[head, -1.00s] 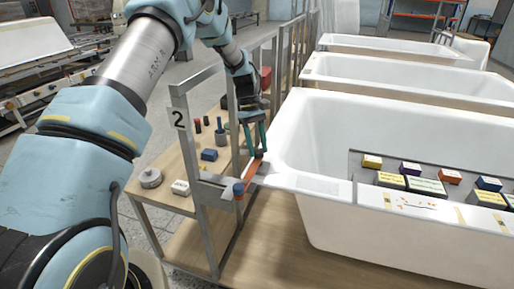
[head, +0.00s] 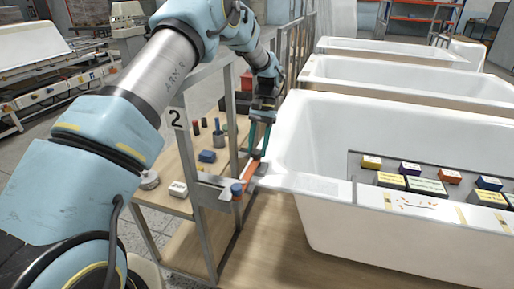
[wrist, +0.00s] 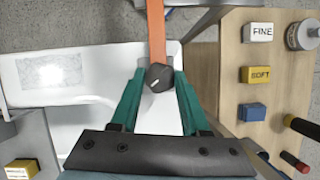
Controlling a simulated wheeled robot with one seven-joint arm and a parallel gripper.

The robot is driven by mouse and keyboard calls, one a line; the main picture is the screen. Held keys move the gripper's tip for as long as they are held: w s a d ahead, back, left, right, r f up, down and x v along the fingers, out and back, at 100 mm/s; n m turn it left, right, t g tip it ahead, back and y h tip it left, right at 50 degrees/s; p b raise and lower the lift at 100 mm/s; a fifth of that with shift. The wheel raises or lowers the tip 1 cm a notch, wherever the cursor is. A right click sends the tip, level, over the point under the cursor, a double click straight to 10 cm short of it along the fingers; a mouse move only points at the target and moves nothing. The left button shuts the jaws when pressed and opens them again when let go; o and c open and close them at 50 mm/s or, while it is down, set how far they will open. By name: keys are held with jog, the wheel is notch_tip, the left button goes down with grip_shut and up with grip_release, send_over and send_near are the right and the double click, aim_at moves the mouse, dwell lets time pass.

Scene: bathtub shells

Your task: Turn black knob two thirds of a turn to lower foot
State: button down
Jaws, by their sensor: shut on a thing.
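The black knob (wrist: 158,77) has a pale pointer mark and sits at the end of an orange bar (wrist: 157,30). In the wrist view it is between the two green fingers of my gripper (wrist: 159,76), which is shut on it. In the head view my gripper (head: 257,152) points down at the far end of the orange bar (head: 247,174), beside the near tub's left rim. The knob is mostly hidden there by the fingers. A blue cap (head: 237,188) sits at the bar's near end. I cannot make out a foot.
A wooden shelf on the left holds FINE (wrist: 259,32) and SOFT (wrist: 255,74) blocks, a blue block (wrist: 252,112) and several handled tools. The white tub (head: 330,215) is close right.

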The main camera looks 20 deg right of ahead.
jog(key=m, duration=0.2)
jog(key=m+t, duration=0.1)
jog(key=m, duration=0.1)
jog(key=shift+s+m+t+y, duration=0.1)
jog(key=shift+m+t+y, duration=0.2)
jog(key=shift+y, duration=0.1)
jog(key=m+t, duration=0.2)
jog(key=m, duration=0.3)
jog(key=shift+s+m+b, duration=0.15)
jog(key=shift+m+b, duration=0.15)
jog(key=m+t, duration=0.1)
jog(key=m, duration=0.3)
jog(key=shift+s+t+h, duration=0.15)
jog(key=shift+t+h, duration=0.15)
jog(key=shift+t, duration=0.1)
jog(key=shift+m+t+h, duration=0.5)
jog(key=shift+m+h, duration=0.2)
jog(key=shift+m, duration=1.8)
jog(key=shift+a, duration=0.1)
jog(key=shift+c, duration=1.9)
grip_release()
